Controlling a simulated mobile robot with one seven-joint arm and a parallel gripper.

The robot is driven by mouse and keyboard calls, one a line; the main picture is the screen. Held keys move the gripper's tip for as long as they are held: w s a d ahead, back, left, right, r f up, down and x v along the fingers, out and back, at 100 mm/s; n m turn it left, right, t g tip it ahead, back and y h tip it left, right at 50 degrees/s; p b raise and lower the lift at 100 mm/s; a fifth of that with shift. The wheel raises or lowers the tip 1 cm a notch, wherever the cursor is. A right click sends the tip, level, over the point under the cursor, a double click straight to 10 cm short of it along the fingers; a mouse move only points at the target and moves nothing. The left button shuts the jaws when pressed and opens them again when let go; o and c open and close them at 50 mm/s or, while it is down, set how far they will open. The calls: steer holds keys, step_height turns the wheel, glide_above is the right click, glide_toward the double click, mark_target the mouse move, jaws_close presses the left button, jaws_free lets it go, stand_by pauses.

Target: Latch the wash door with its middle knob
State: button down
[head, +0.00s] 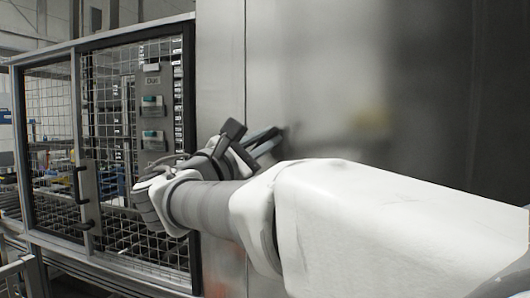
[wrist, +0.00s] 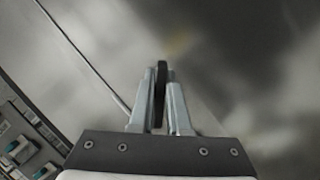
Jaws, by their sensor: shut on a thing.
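The wash door (head: 320,60) is a smooth grey metal panel to the right of a thin vertical seam in the head view. It also fills much of the wrist view (wrist: 245,60). My gripper (head: 270,141) is close to the panel, just right of the seam. In the wrist view my gripper (wrist: 161,85) has its two pale fingers closed on a narrow dark piece, which appears to be the middle knob (wrist: 161,72). My gripper and arm cover the knob in the head view. The latch itself does not show.
A mesh-fronted cage (head: 110,120) with a dark frame and a black handle (head: 79,185) stands at left. A grey control panel (head: 153,105) with several switches is on it, also in the wrist view (wrist: 22,145). My forearm crosses the lower right.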

steer(key=m, duration=0.1)
steer(key=m+g+b, duration=0.1)
steer(key=m, duration=0.1)
steer(key=m+g, duration=0.1)
steer(key=m, duration=0.1)
steer(key=shift+d+f+h+b, duration=0.1)
steer(key=shift+f+h+b, duration=0.2)
steer(key=shift+b, duration=0.1)
steer(key=shift+f+m+g+y+b, duration=0.1)
steer(key=shift+m+g+y+b, duration=0.25)
steer(key=shift+m, duration=0.9)
steer(key=shift+m+g+y+b, duration=0.15)
steer(key=shift+m+g, duration=0.4)
steer(key=shift+m, duration=0.7)
steer(key=c, duration=0.9)
jaws_free()
steer(key=shift+s, duration=0.1)
steer(key=p+v, duration=0.1)
steer(key=v, duration=1.6)
